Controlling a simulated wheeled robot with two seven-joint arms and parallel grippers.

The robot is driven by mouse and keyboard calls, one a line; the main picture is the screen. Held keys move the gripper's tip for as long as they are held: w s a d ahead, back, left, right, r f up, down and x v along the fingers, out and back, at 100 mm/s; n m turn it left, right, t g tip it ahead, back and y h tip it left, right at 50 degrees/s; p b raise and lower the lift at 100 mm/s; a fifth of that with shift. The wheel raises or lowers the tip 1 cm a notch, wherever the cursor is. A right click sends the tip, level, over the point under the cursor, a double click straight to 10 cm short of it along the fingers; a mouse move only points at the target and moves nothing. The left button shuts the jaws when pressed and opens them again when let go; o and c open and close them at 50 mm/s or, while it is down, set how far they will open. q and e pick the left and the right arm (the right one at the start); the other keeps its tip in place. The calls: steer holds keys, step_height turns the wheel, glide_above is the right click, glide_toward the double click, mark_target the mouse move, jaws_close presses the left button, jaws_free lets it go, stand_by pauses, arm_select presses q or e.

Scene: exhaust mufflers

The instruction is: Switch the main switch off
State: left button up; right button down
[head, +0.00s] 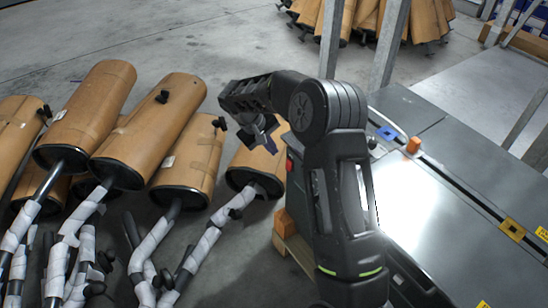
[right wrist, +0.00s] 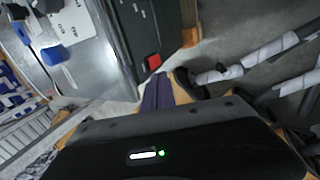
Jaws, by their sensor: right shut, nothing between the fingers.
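The main switch looks to be the small red part (head: 289,164) on the side of the grey machine table, just left of my right upper arm in the head view. My right gripper (head: 268,144) is shut and empty, up and left of the switch in the head view. In the right wrist view its closed fingers (right wrist: 157,90) lie just below the red square, apart from it in the picture; the depth gap is unclear. My left gripper is out of view.
The grey machine top (head: 470,130) fills the right side, with metal posts (head: 388,45) behind. An orange block (head: 284,222) sits on a wooden pallet below the switch. Floor at upper left is clear.

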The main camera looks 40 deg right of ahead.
steer(key=shift+d+v, duration=0.15)
steer(key=shift+v, duration=0.65)
steer(key=shift+d+v, duration=0.15)
steer(key=shift+v, duration=0.65)
steer(key=shift+r, duration=0.15)
steer(key=a+f+n+t+y+p, duration=0.15)
steer(key=a+f+y, duration=0.25)
steer(key=a+f, duration=0.5)
steer(key=a+f+t+y+p, duration=0.1)
steer(key=a+f+t+y, duration=0.2)
steer(key=a, duration=0.9)
steer(key=s+a+f+m+y+p, duration=0.1)
steer(key=s+a+f+y+p, duration=0.3)
steer(key=s+a, duration=0.6)
steer(key=s+a+m+g+h+p, duration=0.1)
steer(key=s, duration=0.8)
steer(key=s+a+m+g+p, duration=0.1)
steer(key=s+a+g+p, duration=0.1)
steer(key=s, duration=0.8)
steer(key=shift+f+h, duration=0.4)
steer(key=shift+f, duration=0.05)
